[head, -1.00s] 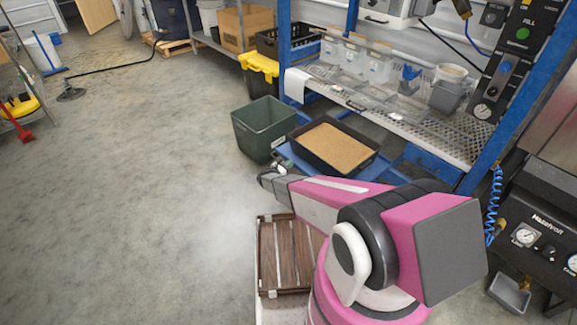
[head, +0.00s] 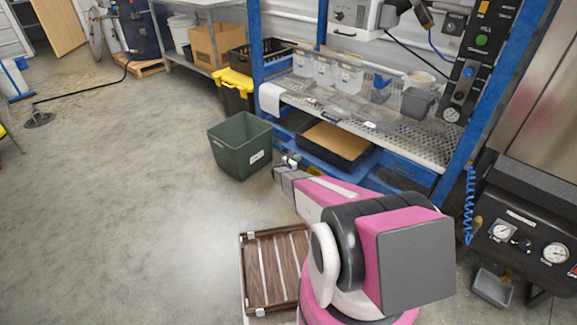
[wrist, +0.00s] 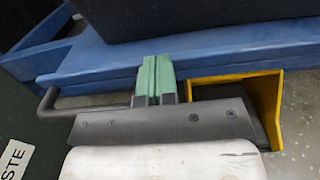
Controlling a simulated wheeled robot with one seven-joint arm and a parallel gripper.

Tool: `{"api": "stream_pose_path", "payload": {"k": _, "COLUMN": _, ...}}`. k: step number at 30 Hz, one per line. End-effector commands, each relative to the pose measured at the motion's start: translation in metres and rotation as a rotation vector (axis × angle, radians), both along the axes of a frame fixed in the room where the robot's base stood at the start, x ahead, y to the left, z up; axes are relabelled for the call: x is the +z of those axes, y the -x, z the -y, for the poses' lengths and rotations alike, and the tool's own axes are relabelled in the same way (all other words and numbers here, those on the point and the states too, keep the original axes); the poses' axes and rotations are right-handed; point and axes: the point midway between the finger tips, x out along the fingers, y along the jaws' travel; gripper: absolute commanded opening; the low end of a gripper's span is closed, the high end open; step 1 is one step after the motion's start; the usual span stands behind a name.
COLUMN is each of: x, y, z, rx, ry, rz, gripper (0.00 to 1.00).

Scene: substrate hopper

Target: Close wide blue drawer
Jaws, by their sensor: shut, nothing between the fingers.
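The wide blue drawer (head: 318,167) is low under the perforated bench in the head view, partly behind my arm. It carries a black tray (head: 333,144) with tan material. The drawer sticks out a little from under the bench; the exact gap is hidden. In the wrist view its blue front (wrist: 220,62) spans the picture, with a dark bar handle (wrist: 48,100) at the left. My gripper (wrist: 154,66) has its green fingers shut together, tips against or just over the front's face, right of the handle's left end. It shows small in the head view (head: 284,163).
A dark green bin (head: 240,146) stands on the floor just left of the drawer; its labelled side (wrist: 25,130) shows in the wrist view. A yellow bracket-like part (wrist: 262,95) is right of my fingers. A slatted wooden crate (head: 276,268) is near me. Open floor lies left.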

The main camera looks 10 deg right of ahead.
Motion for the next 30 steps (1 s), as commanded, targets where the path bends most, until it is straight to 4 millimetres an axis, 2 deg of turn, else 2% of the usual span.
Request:
{"api": "stream_pose_path", "payload": {"k": 1, "x": -0.002, "y": -0.011, "z": 0.013, "rx": -0.002, "ry": 0.0, "rz": 0.0, "gripper": 0.0}}
{"api": "stream_pose_path", "payload": {"k": 6, "x": -0.001, "y": -0.038, "z": 0.05, "rx": -0.002, "ry": -0.001, "rz": 0.001, "gripper": 0.0}}
{"api": "stream_pose_path", "payload": {"k": 15, "x": -0.001, "y": -0.073, "z": 0.098, "rx": -0.002, "ry": 0.0, "rz": 0.0, "gripper": 0.0}}
{"api": "stream_pose_path", "payload": {"k": 21, "x": 0.0, "y": -0.084, "z": 0.115, "rx": 0.0, "ry": 0.0, "rz": 0.0, "gripper": 0.0}}
{"api": "stream_pose_path", "payload": {"k": 30, "x": 0.0, "y": -0.09, "z": 0.123, "rx": 0.0, "ry": 0.0, "rz": 0.0, "gripper": 0.0}}
